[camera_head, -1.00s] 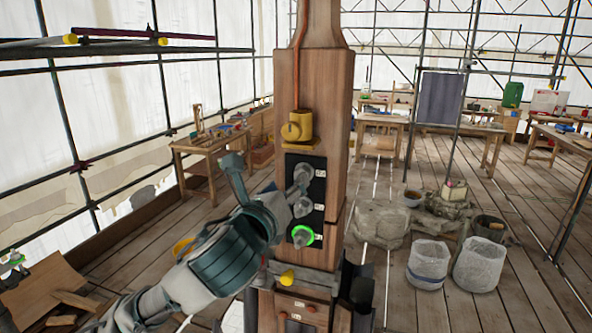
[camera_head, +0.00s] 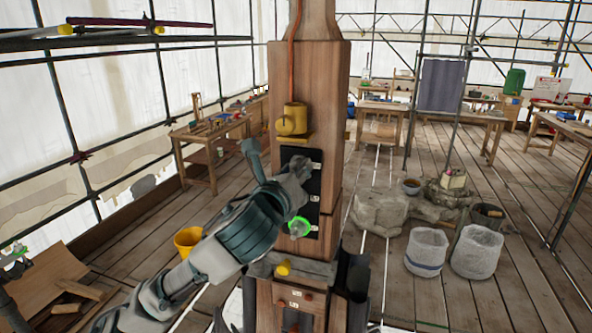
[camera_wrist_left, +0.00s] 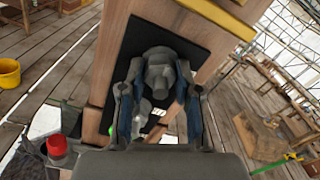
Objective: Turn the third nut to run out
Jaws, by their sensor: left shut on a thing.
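A black panel (camera_head: 314,186) on the front of the wooden post carries several grey nuts. The lowest nut (camera_head: 299,228) has a bright green ring and shows clear of my gripper. My left gripper (camera_head: 296,172) is at the upper part of the panel and hides the nuts there in the head view. In the left wrist view its two fingers are shut on the upper grey nut (camera_wrist_left: 160,72), the one nearest the yellow ledge. Another nut (camera_wrist_left: 145,107) shows beyond it, partly hidden. My right gripper is not in view.
The wooden post (camera_head: 310,80) has a yellow fitting (camera_head: 292,118) above the panel and a grey ledge (camera_head: 283,264) below it. A yellow bucket (camera_head: 187,240) stands on the floor at left. Stone blocks (camera_head: 392,210) and pale bins (camera_head: 427,250) are at right.

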